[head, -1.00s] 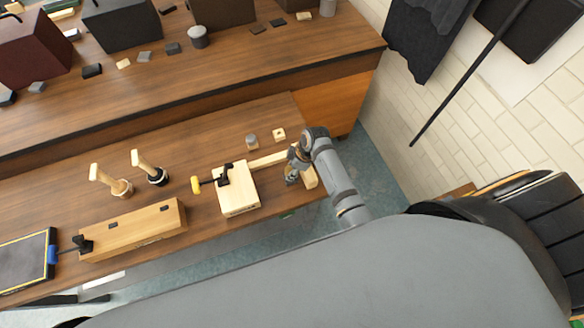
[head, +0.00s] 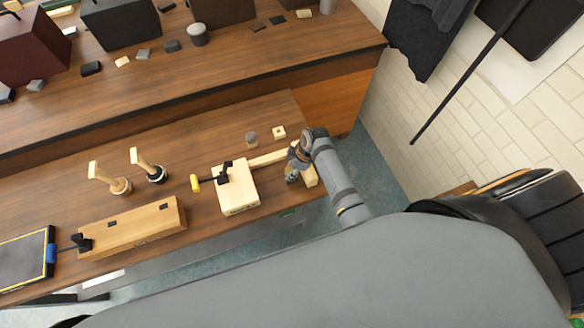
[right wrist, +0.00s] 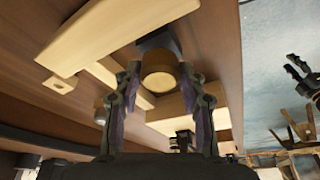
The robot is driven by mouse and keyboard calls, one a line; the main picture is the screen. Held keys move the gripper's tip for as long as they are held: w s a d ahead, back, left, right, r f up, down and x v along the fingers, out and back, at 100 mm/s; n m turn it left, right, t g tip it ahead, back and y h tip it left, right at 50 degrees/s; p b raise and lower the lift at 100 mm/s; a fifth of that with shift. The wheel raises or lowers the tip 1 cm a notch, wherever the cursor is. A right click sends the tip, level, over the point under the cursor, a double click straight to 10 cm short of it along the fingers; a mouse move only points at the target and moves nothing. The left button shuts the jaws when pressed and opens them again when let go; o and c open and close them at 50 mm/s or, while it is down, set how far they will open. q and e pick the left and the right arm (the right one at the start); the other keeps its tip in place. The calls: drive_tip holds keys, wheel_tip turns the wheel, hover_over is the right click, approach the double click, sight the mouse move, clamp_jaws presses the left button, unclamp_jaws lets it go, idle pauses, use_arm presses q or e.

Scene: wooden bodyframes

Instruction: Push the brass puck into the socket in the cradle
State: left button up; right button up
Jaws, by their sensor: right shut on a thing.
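The brass puck (right wrist: 159,81) shows in the right wrist view as a short brown-gold cylinder with a pale round face. It sits between the fingertips of my right gripper (right wrist: 160,84), which is shut on it. A dark block (right wrist: 157,42) shows just beyond it. Pale wooden bars (right wrist: 115,42), seemingly part of the cradle, lie around the puck. In the head view my right gripper (head: 292,173) is low beside the pale wooden cradle (head: 268,159) near the bench's right end. The puck is hidden there, and I cannot make out the socket. My left gripper is out of view.
A pale box with a clamp (head: 239,198) adjoins the cradle, with a yellow handle (head: 195,183) at its left. A grey cylinder (head: 251,138) and a small pale block (head: 279,132) stand behind. A long wooden block (head: 135,229) and two wooden-handled tools (head: 119,185) (head: 156,174) are further left.

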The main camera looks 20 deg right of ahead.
drive_tip(key=shift+f+b, duration=0.45)
drive_tip(key=shift+f, duration=0.4)
drive_tip(key=o, duration=1.4)
drive_tip(key=shift+c, duration=0.2)
drive_tip(key=v, duration=1.2)
